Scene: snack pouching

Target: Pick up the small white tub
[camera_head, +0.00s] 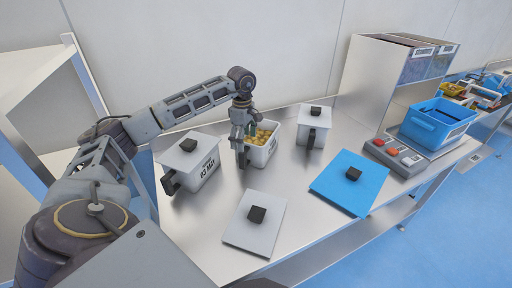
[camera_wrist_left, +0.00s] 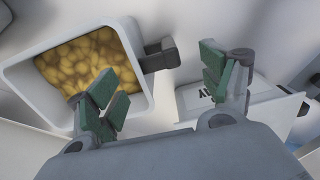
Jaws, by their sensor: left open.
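A small white tub (camera_head: 262,155) stands open on the steel table, filled with yellow-brown snack pieces (camera_head: 267,132). In the left wrist view the same tub (camera_wrist_left: 139,40) is at the upper left, with its black handle (camera_wrist_left: 161,55) sticking out to the right. My left gripper (camera_head: 244,143) is at the handle side of this tub and partly hides it. In the left wrist view my left gripper (camera_wrist_left: 165,98) has its green-padded fingers spread, with the handle beyond and between them. I cannot tell whether a finger touches the tub. My right gripper is not in view.
White lidded tubs stand on either side, one at left (camera_head: 196,168) marked 03 MAY and one at right (camera_head: 313,131). A pale lid (camera_head: 245,234) and a blue lid (camera_head: 349,183) lie in front.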

